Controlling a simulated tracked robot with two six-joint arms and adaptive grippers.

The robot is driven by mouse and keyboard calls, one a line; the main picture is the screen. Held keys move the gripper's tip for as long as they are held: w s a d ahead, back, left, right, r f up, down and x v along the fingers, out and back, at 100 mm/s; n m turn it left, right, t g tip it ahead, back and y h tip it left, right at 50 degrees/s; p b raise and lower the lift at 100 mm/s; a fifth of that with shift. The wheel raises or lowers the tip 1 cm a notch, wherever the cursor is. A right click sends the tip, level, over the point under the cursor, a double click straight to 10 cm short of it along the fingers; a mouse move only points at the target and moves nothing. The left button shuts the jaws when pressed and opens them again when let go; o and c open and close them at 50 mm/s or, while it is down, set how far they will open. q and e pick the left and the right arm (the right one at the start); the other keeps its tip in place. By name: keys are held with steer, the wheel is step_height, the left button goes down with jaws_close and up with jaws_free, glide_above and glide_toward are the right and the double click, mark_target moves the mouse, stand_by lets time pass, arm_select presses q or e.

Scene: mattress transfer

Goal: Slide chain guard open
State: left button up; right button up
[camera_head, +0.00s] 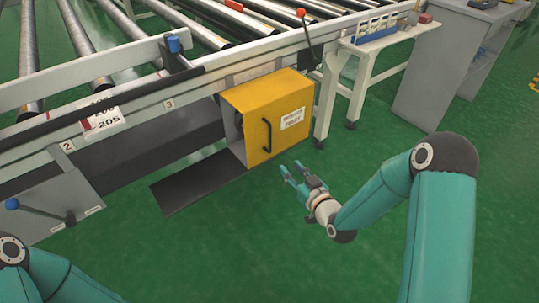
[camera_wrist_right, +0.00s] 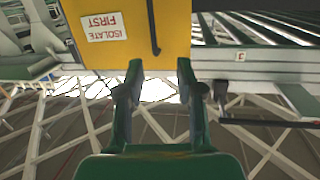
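The chain guard (camera_head: 285,105) is a yellow box under the conveyor's side rail, with a black upright bar handle (camera_head: 267,135) and a white "ISOLATE FIRST" label on its front. My right gripper (camera_head: 290,168) is open and empty, low in front of the guard and apart from it, a little to the right of the handle. In the right wrist view, the guard (camera_wrist_right: 179,30) fills the top middle. The handle (camera_wrist_right: 152,28) shows there above the gap between the two spread fingers (camera_wrist_right: 160,72). The left gripper is outside both views; only part of my left arm shows.
The roller conveyor (camera_head: 130,110) runs along the back and left. A dark flat panel (camera_head: 195,183) lies left of the guard. A white bench leg (camera_head: 325,100) stands close on the guard's right, with a grey cabinet (camera_head: 435,65) beyond. Green floor in front is clear.

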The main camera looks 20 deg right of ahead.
steer(key=d+t+b, duration=0.1)
steer(key=b, duration=0.1)
arm_select(q)
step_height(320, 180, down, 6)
steer(key=b, duration=0.2)
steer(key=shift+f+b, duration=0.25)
steer(key=shift+b, duration=0.15)
arm_select(e)
glide_above(270, 150)
steer(key=shift+w+n+t, duration=0.3)
steer(key=shift+w, duration=0.05)
jaws_close()
